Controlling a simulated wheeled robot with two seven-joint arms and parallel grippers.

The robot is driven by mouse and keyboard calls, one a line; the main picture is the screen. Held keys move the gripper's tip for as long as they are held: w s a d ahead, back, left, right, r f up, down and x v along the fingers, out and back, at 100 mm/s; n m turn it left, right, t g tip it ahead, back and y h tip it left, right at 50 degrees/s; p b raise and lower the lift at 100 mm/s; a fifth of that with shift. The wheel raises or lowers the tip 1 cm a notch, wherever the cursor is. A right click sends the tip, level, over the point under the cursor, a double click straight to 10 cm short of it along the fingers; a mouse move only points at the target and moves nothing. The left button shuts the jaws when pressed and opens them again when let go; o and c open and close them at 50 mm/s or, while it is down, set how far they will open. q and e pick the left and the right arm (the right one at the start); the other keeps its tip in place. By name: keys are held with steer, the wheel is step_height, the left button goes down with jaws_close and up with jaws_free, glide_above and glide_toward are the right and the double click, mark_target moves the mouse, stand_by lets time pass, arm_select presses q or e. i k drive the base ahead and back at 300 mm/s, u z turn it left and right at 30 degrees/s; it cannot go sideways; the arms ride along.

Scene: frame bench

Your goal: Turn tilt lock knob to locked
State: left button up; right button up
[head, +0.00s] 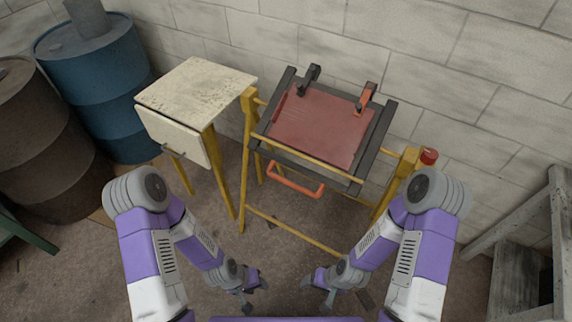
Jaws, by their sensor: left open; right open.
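The frame bench stands ahead, with yellow legs and rails and a dark tilted frame (378,135) around a reddish panel (318,122). A red knob (429,156) sits at the right end of the bench, beside a yellow post; its setting is too small to read. An orange handle (294,188) hangs at the front of the frame. A black clamp (310,76) and an orange clamp (365,98) sit on the top edge. My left gripper (256,298) and my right gripper (316,297) are open and empty, low in front of the bench, well apart from the knob.
A small side table (196,84) with a drawer stands left of the bench. A blue barrel (100,95) and a brown barrel (40,140) are at the left. A grey wooden stand (520,235) is at the right. A block wall (460,80) closes the back.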

mark_target(429, 156)
steer(key=z, duration=2.8)
steer(key=i, duration=0.55)
steer(key=u, duration=0.95)
